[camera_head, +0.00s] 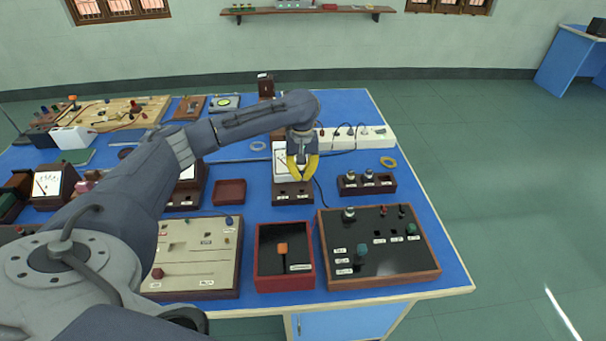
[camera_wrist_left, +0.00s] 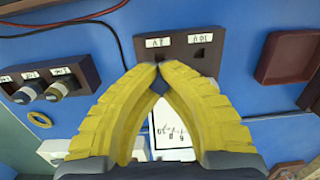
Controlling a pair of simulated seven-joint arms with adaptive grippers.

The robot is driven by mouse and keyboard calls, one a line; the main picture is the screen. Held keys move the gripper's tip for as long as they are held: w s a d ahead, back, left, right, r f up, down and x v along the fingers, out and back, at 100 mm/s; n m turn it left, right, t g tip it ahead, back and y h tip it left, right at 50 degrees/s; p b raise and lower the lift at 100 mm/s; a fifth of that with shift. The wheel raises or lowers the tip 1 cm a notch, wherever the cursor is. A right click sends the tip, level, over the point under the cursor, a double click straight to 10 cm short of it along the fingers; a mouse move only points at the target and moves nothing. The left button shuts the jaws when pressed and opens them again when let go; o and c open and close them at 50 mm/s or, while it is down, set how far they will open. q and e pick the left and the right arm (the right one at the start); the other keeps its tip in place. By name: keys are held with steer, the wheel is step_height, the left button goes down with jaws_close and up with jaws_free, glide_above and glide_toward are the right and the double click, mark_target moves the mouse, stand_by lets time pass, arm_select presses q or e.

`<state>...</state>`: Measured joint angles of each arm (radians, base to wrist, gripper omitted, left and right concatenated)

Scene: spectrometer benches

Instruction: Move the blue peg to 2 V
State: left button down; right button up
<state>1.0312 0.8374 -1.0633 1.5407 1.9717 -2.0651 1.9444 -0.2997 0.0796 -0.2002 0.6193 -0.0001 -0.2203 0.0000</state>
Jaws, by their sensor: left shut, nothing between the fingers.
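My left gripper (camera_head: 299,179) is shut and empty, with its yellow fingers pointing down at the front of a brown meter box (camera_head: 292,197). In the left wrist view the fingertips (camera_wrist_left: 160,68) meet at the box's front panel (camera_wrist_left: 181,52), right by the socket under the left label, which looks like 2 V. The socket under the other label, which looks like 10 V, is dark and uncovered. The white meter face (camera_wrist_left: 172,128) shows between the fingers. My right gripper is not in view.
A box with two knobs (camera_head: 367,184) stands right of the meter, with a yellow ring (camera_head: 388,162) behind it. An empty red tray (camera_head: 230,191) is to the left. In front are a red-rimmed box (camera_head: 284,282) with an orange handle and a black panel (camera_head: 395,260).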

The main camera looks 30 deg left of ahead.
mark_target(302, 187)
arm_select(q)
steer(key=shift+f, duration=2.85)
steer(key=shift+f, duration=0.2)
steer(key=c, duration=2.1)
jaws_free()
steer(key=shift+c, duration=0.2)
steer(key=o, duration=0.6)
steer(key=r, duration=1.2)
steer(key=shift+w+a, duration=0.15)
steer(key=shift+w, duration=0.2)
